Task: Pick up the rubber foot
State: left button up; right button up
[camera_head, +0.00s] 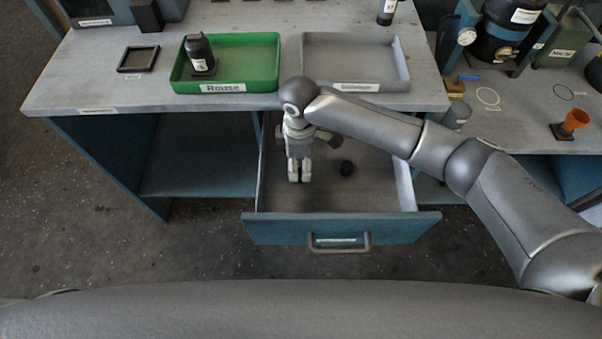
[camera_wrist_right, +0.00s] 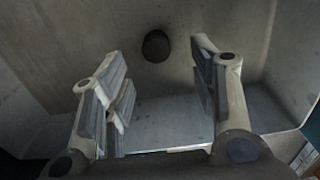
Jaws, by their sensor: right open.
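The rubber foot, a small dark round piece (camera_head: 347,168), lies on the floor of the open drawer (camera_head: 385,190). It also shows in the right wrist view (camera_wrist_right: 156,46), beyond the fingertips and between them in the picture. My right gripper (camera_head: 300,172) is over the drawer, to the left of the rubber foot in the head view. In the right wrist view the gripper (camera_wrist_right: 160,90) is open with its two fingers wide apart and nothing between the pads. The rubber foot is apart from both fingers. My left gripper is not in view.
The drawer's walls and its front with a handle (camera_head: 340,245) surround the gripper. On the bench above stand a green tray (camera_head: 250,40) holding a dark bottle-like part (camera_head: 200,55), and an empty grey tray (camera_head: 405,60). An orange funnel-shaped piece (camera_head: 575,120) stands at right.

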aim_at(301, 172)
jog(key=shift+w+d+f, duration=0.1)
jog(key=shift+f, duration=1.4)
jog(key=shift+w+d+f, duration=0.1)
jog(key=shift+f, duration=1.4)
jog(key=c, duration=0.9)
jog(key=shift+c, duration=0.2)
